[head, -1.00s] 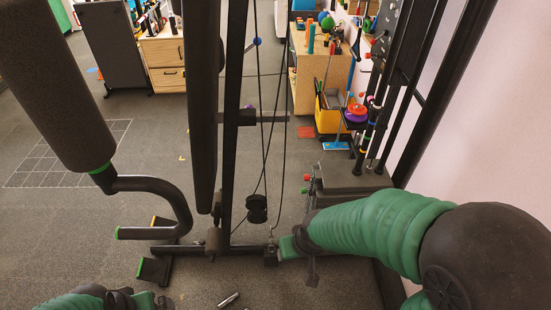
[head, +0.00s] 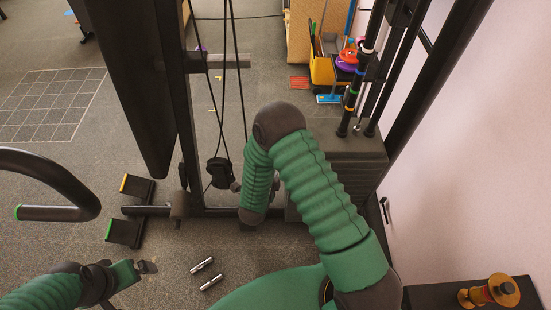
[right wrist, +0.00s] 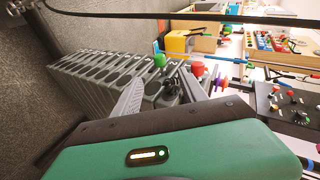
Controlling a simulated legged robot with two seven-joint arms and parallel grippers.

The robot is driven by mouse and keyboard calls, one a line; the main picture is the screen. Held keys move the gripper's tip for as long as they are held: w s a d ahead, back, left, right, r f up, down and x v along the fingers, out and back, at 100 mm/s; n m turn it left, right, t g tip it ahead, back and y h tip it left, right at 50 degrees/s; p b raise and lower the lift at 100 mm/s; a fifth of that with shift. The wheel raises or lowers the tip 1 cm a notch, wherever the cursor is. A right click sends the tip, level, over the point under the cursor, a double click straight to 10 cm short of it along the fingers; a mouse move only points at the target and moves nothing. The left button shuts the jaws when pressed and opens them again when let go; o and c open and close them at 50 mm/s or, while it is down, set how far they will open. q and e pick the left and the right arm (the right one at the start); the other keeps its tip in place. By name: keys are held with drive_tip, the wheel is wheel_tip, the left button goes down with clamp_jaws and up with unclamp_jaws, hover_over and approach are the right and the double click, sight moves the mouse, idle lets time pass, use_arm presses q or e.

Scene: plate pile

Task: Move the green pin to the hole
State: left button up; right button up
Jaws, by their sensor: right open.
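The green pin (right wrist: 159,61) shows its round green head in the right wrist view, beside the grey weight stack (right wrist: 96,72) with its row of dark holes. Its shaft is hard to make out, and I cannot tell whether it sits in a hole. A red-headed pin (right wrist: 197,69) is just right of it. My right gripper (right wrist: 160,88) is open, its two fingers pointing towards the stack and the pins, with a black part between them. In the head view my right arm hides the pins. My left gripper (head: 147,267) is at lower left, away from the stack; its jaw opening is unclear.
Black machine uprights and cables (head: 240,80) stand in front of me. Two small metal bars (head: 202,265) lie on the floor. A curved padded handle (head: 60,180) is at left. A yellow bin (head: 322,70) is at the back. A pink wall closes the right side.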

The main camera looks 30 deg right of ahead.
drive_tip(key=b+x, duration=0.1)
drive_tip(key=x, duration=0.9)
drive_tip(key=shift+w+b, duration=0.25)
drive_tip(key=shift+b, duration=0.05)
drive_tip(key=shift+d+f, duration=0.3)
drive_tip(key=shift+d, duration=0.35)
drive_tip(key=shift+c, duration=2.6)
drive_tip(key=shift+a+r, duration=0.1)
drive_tip(key=shift+a, duration=0.25)
clamp_jaws()
use_arm(q)
drive_tip(key=shift+d+f, duration=0.45)
drive_tip(key=shift+f, duration=0.4)
use_arm(e)
drive_tip(key=shift+s+d, duration=0.15)
drive_tip(key=shift+d, duration=0.15)
